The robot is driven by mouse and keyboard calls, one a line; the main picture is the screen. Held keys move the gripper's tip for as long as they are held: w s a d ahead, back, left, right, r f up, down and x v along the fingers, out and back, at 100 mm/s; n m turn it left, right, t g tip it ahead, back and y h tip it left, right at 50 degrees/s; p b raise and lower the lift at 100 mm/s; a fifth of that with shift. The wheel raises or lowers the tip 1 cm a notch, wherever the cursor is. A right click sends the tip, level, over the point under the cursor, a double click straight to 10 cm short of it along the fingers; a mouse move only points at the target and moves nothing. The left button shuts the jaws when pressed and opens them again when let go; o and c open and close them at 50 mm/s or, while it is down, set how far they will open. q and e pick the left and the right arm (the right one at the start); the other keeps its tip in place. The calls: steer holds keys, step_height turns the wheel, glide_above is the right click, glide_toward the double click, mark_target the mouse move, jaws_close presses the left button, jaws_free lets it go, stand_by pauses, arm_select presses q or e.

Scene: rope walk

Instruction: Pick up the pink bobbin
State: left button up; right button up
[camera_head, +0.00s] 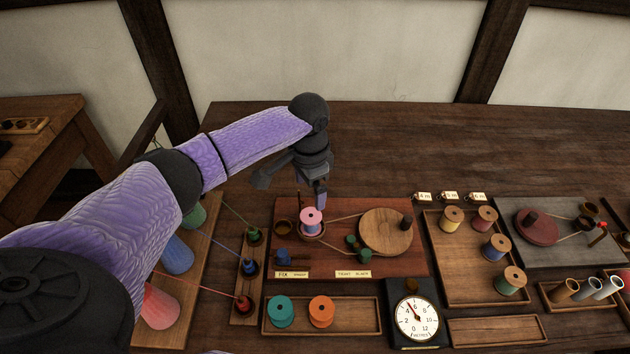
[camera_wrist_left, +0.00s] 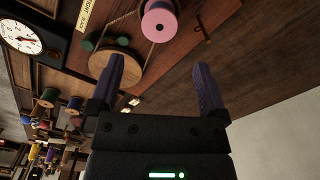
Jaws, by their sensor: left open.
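The pink bobbin (camera_head: 311,219) stands upright on a spindle seat on the reddish winding board (camera_head: 350,265), left of a round wooden wheel (camera_head: 386,231). My left gripper (camera_head: 319,190) is just above and behind the bobbin, pointing down. In the left wrist view the pink bobbin (camera_wrist_left: 160,22) lies beyond the two fingertips, near the top edge. There the left gripper (camera_wrist_left: 160,62) is open, with nothing between its fingers. The bobbin looks apart from the fingers. My right gripper is in neither view.
A teal spool (camera_head: 281,311) and an orange spool (camera_head: 321,311) sit in a front tray. A dial (camera_head: 416,318) stands right of them. A tray (camera_head: 436,285) holds several spools. Coloured cones stand at the left with threads. The table's back is clear.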

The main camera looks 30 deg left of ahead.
mark_target(311, 216)
arm_select(q)
step_height(311, 216, down, 6)
steer(key=b, duration=0.6)
steer(key=shift+f, duration=0.25)
step_height(311, 216, down, 3)
steer(key=shift+r+b, duration=0.15)
steer(key=shift+b, duration=0.3)
steer(key=shift+f, duration=0.45)
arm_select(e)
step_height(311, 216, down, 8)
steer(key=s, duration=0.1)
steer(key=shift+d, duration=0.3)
arm_select(q)
steer(key=c, duration=0.8)
step_height(311, 216, up, 8)
steer(key=p, duration=0.8)
steer(key=shift+r+p, duration=0.25)
steer(key=shift+p, duration=0.15)
steer(key=shift+c, duration=0.2)
steer(key=shift+f, duration=0.2)
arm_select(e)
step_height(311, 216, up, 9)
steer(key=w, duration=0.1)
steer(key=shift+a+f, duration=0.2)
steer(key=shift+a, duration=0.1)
